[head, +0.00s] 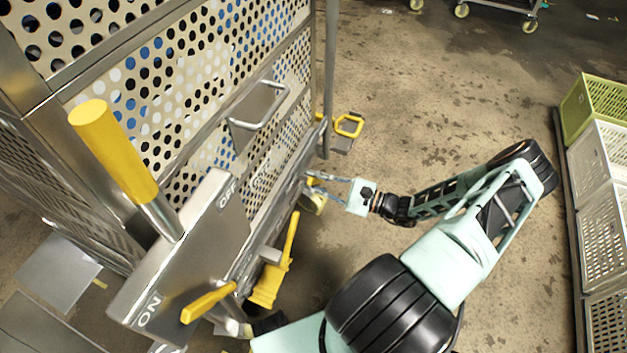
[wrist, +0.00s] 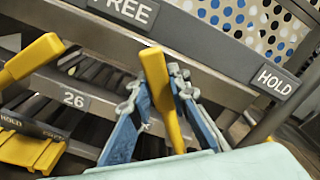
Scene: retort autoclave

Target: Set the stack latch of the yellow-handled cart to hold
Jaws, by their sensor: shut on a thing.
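The stack latch is a yellow lever (wrist: 157,80) on the cart's grey rail, seen in the wrist view. It leans slightly, between a FREE label (wrist: 125,10) at upper left and a HOLD label (wrist: 277,82) at right, nearer FREE. My gripper (wrist: 156,92) has its blue fingers shut around the lever, one on each side. In the head view my gripper (head: 311,180) reaches the lower side of the perforated metal cart (head: 190,85), and the lever is mostly hidden there. A thick yellow handle (head: 115,150) rises by a grey ON/OFF plate (head: 190,250).
Other yellow levers stand close by: one at left in the wrist view (wrist: 32,60) and a pedal-like one in the head view (head: 270,280). A yellow loop (head: 349,125) sticks out beyond my gripper. Crates (head: 603,190) line the right. Open floor lies between.

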